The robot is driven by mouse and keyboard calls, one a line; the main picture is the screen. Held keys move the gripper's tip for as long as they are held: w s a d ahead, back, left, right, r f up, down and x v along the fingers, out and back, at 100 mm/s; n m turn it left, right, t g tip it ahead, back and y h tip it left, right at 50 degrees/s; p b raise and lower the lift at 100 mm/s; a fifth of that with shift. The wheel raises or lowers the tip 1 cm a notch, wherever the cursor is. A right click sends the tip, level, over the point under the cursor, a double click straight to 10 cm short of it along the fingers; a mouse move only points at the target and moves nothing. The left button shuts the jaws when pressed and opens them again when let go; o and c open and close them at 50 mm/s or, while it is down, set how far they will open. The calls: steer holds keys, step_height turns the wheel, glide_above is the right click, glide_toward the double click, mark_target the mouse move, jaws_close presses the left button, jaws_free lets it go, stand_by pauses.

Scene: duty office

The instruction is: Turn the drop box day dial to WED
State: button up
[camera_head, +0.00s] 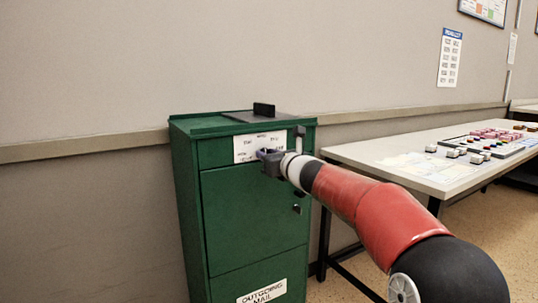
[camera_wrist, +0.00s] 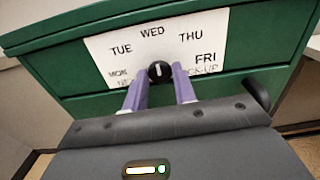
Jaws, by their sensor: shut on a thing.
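The green drop box (camera_head: 250,215) stands against the wall, with a white day card (camera_head: 257,147) on its upper front. In the wrist view the card (camera_wrist: 105,62) reads MON, TUE, WED, THU and FRI in an arc around a round black dial (camera_wrist: 160,72). The dial's white mark stands nearly upright in the picture, pointing about at WED. My gripper (camera_wrist: 159,80) is shut on the dial, with one purple finger on each side of it. In the head view my gripper (camera_head: 270,157) meets the box front and hides the dial.
A black slot piece (camera_head: 264,109) stands on the box top. A small lock or latch (camera_head: 297,208) sits on the front, below my arm. A white table (camera_head: 400,160) with several small items is to the right. Bare wall is at left.

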stand_by(0.4)
steer(key=o, duration=1)
steer(key=b+v, duration=0.1)
steer(key=v, duration=0.6)
steer(key=shift+s+d+b, duration=0.2)
steer(key=shift+s+b, duration=0.15)
steer(key=shift+b, duration=0.05)
